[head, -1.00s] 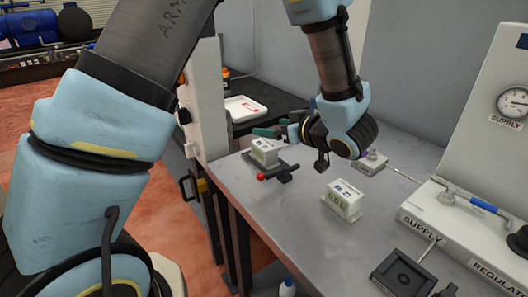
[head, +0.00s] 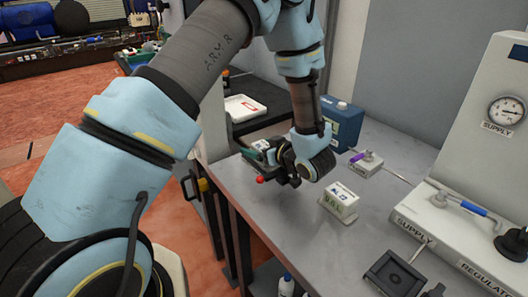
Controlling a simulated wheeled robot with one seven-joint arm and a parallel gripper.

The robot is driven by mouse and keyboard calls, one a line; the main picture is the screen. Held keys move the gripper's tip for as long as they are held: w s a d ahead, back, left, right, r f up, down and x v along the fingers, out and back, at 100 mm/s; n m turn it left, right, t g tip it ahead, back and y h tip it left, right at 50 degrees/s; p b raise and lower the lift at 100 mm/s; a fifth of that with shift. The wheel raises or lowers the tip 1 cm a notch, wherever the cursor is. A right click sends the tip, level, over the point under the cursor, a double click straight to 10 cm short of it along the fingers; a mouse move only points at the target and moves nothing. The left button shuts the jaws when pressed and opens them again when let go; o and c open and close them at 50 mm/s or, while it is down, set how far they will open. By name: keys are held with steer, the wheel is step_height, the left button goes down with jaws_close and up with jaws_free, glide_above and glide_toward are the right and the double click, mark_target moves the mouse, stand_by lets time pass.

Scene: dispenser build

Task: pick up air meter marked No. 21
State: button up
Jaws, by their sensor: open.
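A white box-shaped meter (head: 341,197) with a small dark-marked label and green marks on its front stands on the grey bench; its number is too small to read. A second, similar white box (head: 259,146) stands farther back to the left and is mostly hidden behind my gripper. My gripper (head: 280,173) is low over the bench, left of and behind the nearer meter and in front of the second box. It is open; its fingers are hard to pick out against dark parts, and I cannot tell whether it touches anything.
A dark lever with a red knob (head: 261,180) lies by my gripper. A blue container (head: 342,125) and a small purple-topped block (head: 366,162) stand behind. The supply panel (head: 470,207) and a black square fixture (head: 395,276) are at right. Bench around the nearer meter is clear.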

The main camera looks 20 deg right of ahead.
steer(key=shift+w+f, duration=0.15)
steer(key=shift+w, duration=0.1)
steer(key=shift+c, duration=0.4)
jaws_close()
